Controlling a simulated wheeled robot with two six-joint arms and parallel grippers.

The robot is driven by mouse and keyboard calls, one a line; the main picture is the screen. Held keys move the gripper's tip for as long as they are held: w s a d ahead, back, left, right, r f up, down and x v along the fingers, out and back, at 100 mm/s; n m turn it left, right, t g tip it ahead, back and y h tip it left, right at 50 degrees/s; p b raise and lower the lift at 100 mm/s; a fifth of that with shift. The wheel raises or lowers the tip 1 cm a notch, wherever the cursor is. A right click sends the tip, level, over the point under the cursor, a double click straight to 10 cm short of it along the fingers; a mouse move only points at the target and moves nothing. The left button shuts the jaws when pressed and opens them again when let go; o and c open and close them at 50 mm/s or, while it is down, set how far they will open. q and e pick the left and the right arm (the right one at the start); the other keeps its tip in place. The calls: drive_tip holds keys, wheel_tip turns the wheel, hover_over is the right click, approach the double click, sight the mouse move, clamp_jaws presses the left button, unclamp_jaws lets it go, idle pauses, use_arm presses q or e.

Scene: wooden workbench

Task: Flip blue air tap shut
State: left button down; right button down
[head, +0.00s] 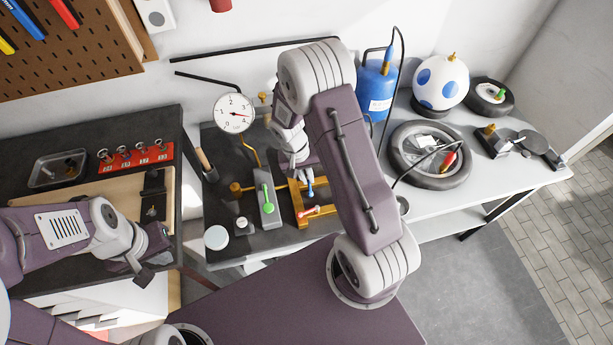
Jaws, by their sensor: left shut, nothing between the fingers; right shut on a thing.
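The blue air tap (310,187) shows as a small blue lever at the orange frame (331,219) on the dark bench mat, partly covered by my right arm. My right gripper (306,176) comes down from above and is shut on the blue tap lever; its fingertips are small and partly hidden. A red lever (316,210) lies low in the same frame, and a green lever (268,200) stands on a grey block to the left. My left gripper (143,275) is shut and empty, over the front of the left bench, well away from the tap.
A pressure gauge (234,113) stands behind the taps. A blue gas cylinder (377,92), a wheel (399,172) and a spotted ball tank (440,83) are on the right. A wooden-handled tool (206,164) and a white disc (217,237) are left of the green lever.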

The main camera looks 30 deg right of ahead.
drive_tip(key=shift+d+n, duration=0.1)
drive_tip(key=shift+n, duration=0.8)
drive_tip(key=c, duration=1.5)
unclamp_jaws()
drive_tip(key=r, duration=0.3)
drive_tip(key=a+r, duration=0.1)
drive_tip(key=r, duration=0.4)
drive_tip(key=shift+w+a+r, duration=0.25)
drive_tip(key=shift+a+r, duration=0.1)
drive_tip(key=shift+r, duration=0.05)
